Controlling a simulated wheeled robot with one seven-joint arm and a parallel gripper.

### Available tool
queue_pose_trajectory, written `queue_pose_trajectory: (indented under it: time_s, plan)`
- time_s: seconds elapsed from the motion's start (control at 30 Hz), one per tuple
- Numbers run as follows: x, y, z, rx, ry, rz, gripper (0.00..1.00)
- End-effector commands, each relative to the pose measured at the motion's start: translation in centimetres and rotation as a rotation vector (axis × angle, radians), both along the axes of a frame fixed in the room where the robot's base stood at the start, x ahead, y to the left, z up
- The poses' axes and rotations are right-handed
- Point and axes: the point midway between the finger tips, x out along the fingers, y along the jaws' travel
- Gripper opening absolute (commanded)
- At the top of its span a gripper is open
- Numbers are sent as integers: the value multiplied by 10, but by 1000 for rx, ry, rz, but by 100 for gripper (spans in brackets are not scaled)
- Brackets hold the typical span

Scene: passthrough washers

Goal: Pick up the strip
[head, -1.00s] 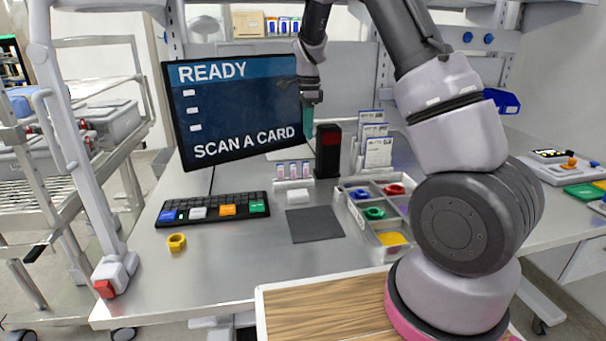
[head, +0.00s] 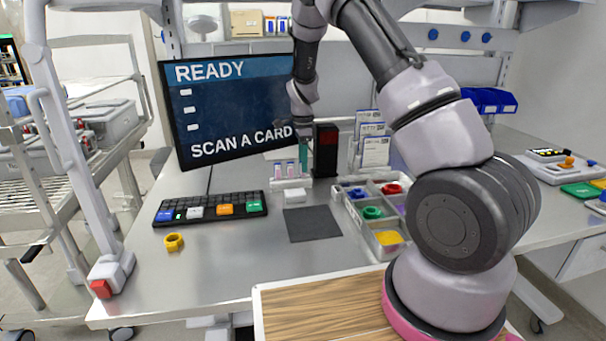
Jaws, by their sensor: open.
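No piece is clearly marked as the strip. The likeliest are small upright white pieces with pink and blue markings (head: 284,169), standing in a low white holder (head: 290,183) in front of the screen. My gripper (head: 302,158) is pointing down with teal fingers, close by the right end of that row and left of the dark post. The fingers overlap the rightmost piece in the picture and partly hide it. I cannot tell whether they touch it. The jaws are open, though their gap is too small to see.
A black post with a red face (head: 325,150) stands just right of my gripper. The screen (head: 225,110) is behind. A white block (head: 295,196), dark mat (head: 314,224), keyboard (head: 210,207), yellow ring (head: 173,242) and sorting tray (head: 362,225) lie in front. Card racks (head: 375,150) stand right.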

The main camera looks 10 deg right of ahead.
Motion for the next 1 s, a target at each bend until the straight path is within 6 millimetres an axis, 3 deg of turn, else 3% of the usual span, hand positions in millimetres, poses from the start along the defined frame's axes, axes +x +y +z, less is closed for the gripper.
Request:
queue_pose_trajectory:
  time_s: [0.2,0.3,0.33,0.73,1.0]
  plan:
    - [0,0,0,0,-1,0,44]
    - [0,0,0,0,-1,0,6]
    - [0,0,0,0,-1,0,0]
    - [1,1,5,1,-2,0,0]
    - [1,1,53,2,-5,1,0]
